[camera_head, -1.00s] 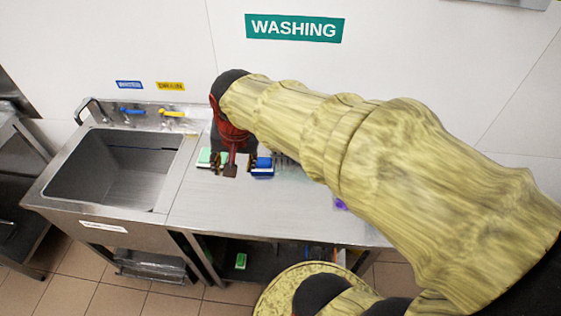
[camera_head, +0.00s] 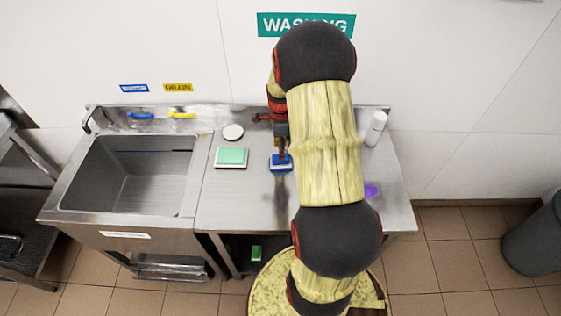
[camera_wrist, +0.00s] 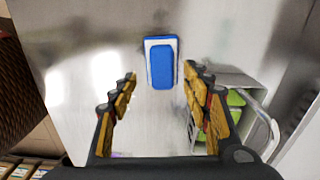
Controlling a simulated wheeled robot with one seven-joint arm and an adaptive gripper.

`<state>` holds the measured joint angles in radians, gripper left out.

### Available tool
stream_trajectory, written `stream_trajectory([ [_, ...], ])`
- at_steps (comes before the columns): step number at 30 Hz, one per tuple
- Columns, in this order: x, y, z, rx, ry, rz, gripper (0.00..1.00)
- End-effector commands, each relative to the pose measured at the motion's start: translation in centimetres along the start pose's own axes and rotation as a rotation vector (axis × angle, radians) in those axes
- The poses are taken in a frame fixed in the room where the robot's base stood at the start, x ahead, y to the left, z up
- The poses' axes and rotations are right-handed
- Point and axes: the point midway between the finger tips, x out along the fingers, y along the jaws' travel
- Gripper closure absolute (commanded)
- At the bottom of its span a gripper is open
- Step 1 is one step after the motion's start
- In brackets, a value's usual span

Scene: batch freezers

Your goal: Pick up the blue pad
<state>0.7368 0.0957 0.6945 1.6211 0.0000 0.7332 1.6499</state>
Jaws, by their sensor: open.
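The blue pad (camera_head: 280,164) lies on the steel counter (camera_head: 235,205), right of a green pad (camera_head: 231,157). In the wrist view the blue pad (camera_wrist: 162,68) has a white border and lies ahead of the fingertips, between their lines. My gripper (camera_wrist: 161,78) is open and empty, with its two fingers apart on either side. In the head view my gripper (camera_head: 283,151) is above or just behind the blue pad, partly hidden by my arm. Whether it touches the pad cannot be told.
The sink (camera_head: 128,172) is at left. A round white item (camera_head: 233,132) lies behind the green pad. A white bottle (camera_head: 376,128) and a purple item (camera_head: 371,190) are at right. A bin with green contents (camera_wrist: 238,100) shows in the wrist view.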

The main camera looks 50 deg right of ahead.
Motion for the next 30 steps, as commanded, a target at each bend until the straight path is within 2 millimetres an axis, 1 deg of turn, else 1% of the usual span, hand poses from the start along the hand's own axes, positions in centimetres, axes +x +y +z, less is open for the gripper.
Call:
stream_trajectory([
  [5,1.4,-0.2,0.0,-0.001,0.000,-0.002,0.52],
  [9,3.5,-0.3,0.0,-0.002,0.000,0.000,0.52],
  [13,5.0,-0.3,0.0,-0.002,0.000,-0.001,0.52],
  [15,5.3,-0.3,0.0,-0.003,0.000,-0.002,0.52],
  [20,5.2,-0.3,0.0,-0.003,0.000,-0.003,0.52],
  [30,5.2,-0.3,0.0,-0.003,0.000,-0.003,0.70],
])
